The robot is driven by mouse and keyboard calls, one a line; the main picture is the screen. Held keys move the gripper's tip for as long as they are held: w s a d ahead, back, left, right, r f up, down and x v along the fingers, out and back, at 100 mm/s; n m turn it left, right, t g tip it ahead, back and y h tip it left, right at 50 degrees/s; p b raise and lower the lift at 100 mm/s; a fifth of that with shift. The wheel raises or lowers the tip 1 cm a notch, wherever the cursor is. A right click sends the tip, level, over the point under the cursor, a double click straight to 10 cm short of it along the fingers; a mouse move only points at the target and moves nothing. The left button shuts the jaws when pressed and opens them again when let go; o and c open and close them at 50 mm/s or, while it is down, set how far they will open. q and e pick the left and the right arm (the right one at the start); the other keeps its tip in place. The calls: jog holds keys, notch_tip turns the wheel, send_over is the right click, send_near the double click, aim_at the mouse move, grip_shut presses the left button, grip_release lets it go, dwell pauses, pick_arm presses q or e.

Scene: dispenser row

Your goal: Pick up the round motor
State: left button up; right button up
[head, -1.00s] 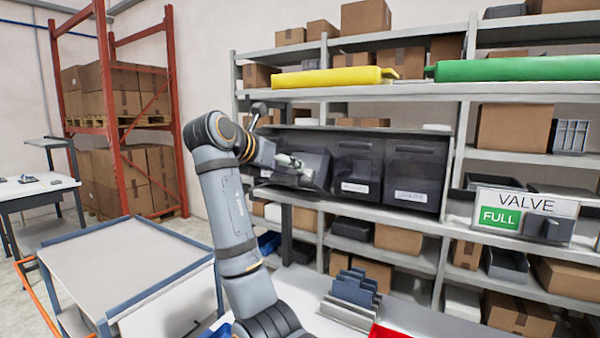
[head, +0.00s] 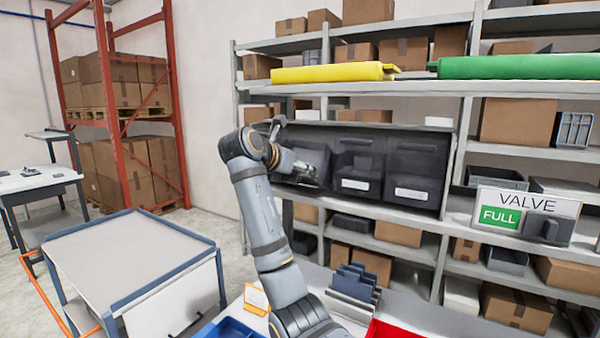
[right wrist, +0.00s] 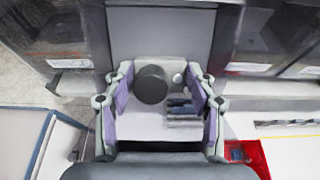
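The round motor (right wrist: 152,86) appears in the right wrist view as a dark cylinder on a grey body, between the fingertips. My right gripper (right wrist: 162,78) has its fingers spread wide, one on each side of it. I cannot tell whether either finger touches it. In the head view my right gripper (head: 304,168) is at the leftmost dark bin (head: 314,154) of the row, and the motor cannot be made out there. My left gripper is not in view.
Dark bins (head: 418,170) stand to the right on the shelf. Below are a grey rack (head: 352,290), a red tray (head: 392,330) and a blue tray (head: 230,328). A cart (head: 130,255) stands left. A VALVE sign (head: 525,215) reads FULL.

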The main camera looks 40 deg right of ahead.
jog(key=c, duration=0.6)
jog(key=shift+d+r, duration=0.2)
jog(key=shift+r, duration=0.3)
jog(key=a+r, duration=0.1)
jog(key=r, duration=0.1)
jog(key=a+r+b, duration=0.1)
jog(key=r, duration=0.1)
jog(key=s+a+r, duration=0.1)
jog(key=a+r, duration=0.1)
jog(key=shift+r, duration=0.35)
jog(key=b+v, duration=0.1)
jog(key=v, duration=0.4)
jog(key=r+b+v, duration=0.1)
jog(key=v, duration=0.5)
jog(key=shift+d, duration=0.1)
